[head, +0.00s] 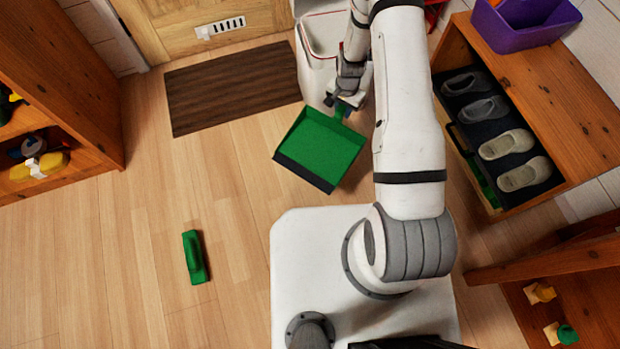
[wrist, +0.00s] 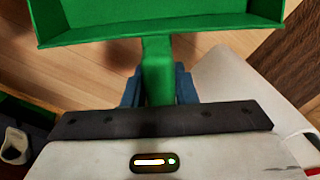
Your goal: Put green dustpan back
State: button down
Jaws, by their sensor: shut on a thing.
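The green dustpan (head: 322,147) hangs from my gripper (head: 343,100) in the head view, its dark front edge toward the lower left, above the wooden floor. In the wrist view my gripper (wrist: 158,88) is shut on the dustpan's handle, with blue finger pads on either side of it. The dustpan's pan (wrist: 160,18) fills the top of the wrist view. A green hand brush (head: 194,257) lies on the floor at the lower left in the head view, apart from the dustpan.
A brown mat (head: 232,85) lies before the door (head: 180,25). A white bin (head: 318,45) stands behind my gripper. A wooden shoe cabinet (head: 550,85) with several shoes and a purple box (head: 525,22) stands at right, a shelf (head: 70,90) at left. The left floor is mostly clear.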

aim_at(341, 135)
jog(key=s+f+m, duration=0.1)
jog(key=f, duration=0.2)
jog(key=s+f+m, duration=0.1)
jog(key=f, duration=0.2)
jog(key=s+f+m, duration=0.1)
jog(key=f, duration=0.3)
jog(key=shift+s, duration=0.4)
notch_tip(341, 135, down, 10)
jog(key=b, duration=0.4)
jog(key=shift+r, duration=0.25)
jog(key=c, duration=1.6)
grip_release()
jog(key=shift+f, duration=0.25)
jog(key=o, duration=0.4)
jog(key=shift+r, duration=0.1)
jog(key=shift+o, duration=0.2)
